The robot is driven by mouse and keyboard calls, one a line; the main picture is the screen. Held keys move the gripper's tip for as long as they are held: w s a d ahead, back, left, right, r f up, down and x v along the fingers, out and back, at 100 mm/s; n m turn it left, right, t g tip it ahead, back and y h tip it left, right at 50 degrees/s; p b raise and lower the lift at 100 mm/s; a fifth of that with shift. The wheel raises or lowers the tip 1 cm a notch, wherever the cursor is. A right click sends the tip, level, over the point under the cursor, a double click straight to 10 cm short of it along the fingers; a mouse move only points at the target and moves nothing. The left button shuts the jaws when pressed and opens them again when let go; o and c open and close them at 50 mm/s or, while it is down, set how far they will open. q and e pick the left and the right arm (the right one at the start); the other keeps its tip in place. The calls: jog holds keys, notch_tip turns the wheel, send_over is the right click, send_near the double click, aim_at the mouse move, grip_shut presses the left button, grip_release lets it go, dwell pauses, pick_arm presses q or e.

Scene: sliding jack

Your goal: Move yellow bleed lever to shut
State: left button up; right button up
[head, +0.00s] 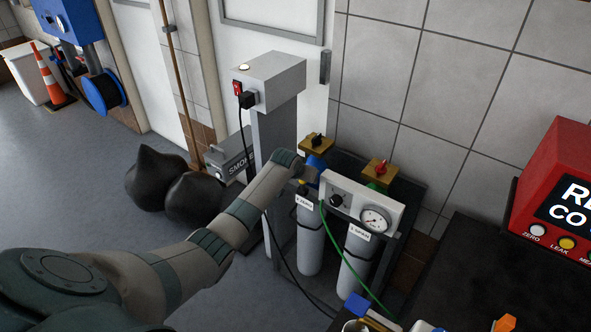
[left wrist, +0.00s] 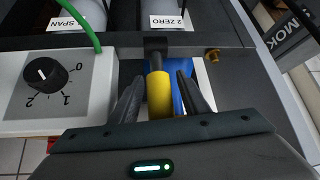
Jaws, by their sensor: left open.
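The yellow bleed lever (left wrist: 160,94) shows in the left wrist view, with a dark stem at its far end, beside the white panel. My left gripper (left wrist: 159,79) is open, with one dark finger on each side of the lever. I cannot tell whether either finger touches it. In the head view my left arm reaches to the gas cylinder stand, and my left gripper (head: 309,174) is small and partly hidden at the panel's left end. The lever is hard to make out there. My right gripper is not in view.
The white panel (head: 349,200) carries a black knob (left wrist: 43,75) and a gauge (head: 374,219). Labelled cylinders (head: 310,245) stand below. Brass valves (head: 380,171) sit behind. A green hose (left wrist: 85,25) and black cable hang nearby. A grey post (head: 272,130) stands close left.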

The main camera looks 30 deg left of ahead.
pick_arm(q)
jog(key=b+v, duration=0.2)
jog(key=v, duration=1.4)
jog(key=shift+r, duration=0.2)
